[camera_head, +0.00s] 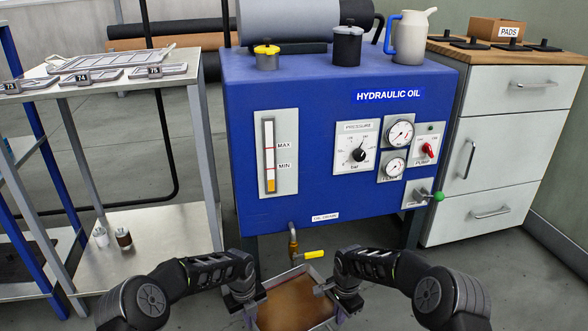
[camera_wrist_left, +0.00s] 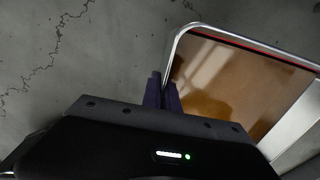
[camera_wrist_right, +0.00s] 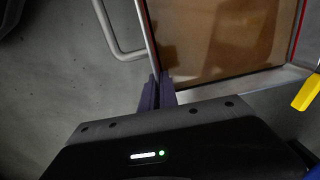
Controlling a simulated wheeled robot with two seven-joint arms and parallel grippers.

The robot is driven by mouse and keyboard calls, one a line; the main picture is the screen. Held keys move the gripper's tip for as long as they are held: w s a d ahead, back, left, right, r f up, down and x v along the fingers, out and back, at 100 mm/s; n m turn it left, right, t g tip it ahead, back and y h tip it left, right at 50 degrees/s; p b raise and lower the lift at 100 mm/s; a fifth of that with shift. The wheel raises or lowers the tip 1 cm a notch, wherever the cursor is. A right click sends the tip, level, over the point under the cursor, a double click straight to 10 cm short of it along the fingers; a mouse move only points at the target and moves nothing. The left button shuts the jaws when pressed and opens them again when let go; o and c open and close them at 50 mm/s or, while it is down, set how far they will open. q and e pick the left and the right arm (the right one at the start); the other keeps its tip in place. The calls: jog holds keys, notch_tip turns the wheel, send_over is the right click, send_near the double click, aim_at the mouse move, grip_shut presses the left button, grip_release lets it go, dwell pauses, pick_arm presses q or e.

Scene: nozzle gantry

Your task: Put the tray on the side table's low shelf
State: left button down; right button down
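The tray (camera_head: 323,275) is a light metal pan holding brown oil, low in front of the blue tank and close to its drain tap. It also shows in the left wrist view (camera_wrist_left: 240,38) and the right wrist view (camera_wrist_right: 270,78). My left gripper (camera_head: 254,297) is shut on the tray's left rim. My right gripper (camera_head: 331,288) is shut on its right rim, beside a wire handle (camera_wrist_right: 118,40). I cannot tell whether the tray touches the floor. The side table (camera_head: 185,85) stands at the left; its low shelf (camera_head: 170,235) is mostly bare.
Two small bottles (camera_head: 123,238) stand at the low shelf's left. Several numbered trays (camera_head: 90,76) lie on the table top. The blue hydraulic tank (camera_head: 325,90) stands ahead, with its yellow-handled drain tap (camera_head: 314,254) low in front. A drawer cabinet (camera_head: 500,150) is at right.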

pick_arm(q)
jog(key=shift+s+r, duration=0.1)
jog(key=shift+s, duration=0.6)
pick_arm(e)
jog(key=shift+s+r, duration=0.1)
jog(key=shift+s, duration=0.6)
pick_arm(q)
jog(key=shift+w, duration=0.1)
pick_arm(e)
jog(key=shift+w, duration=0.15)
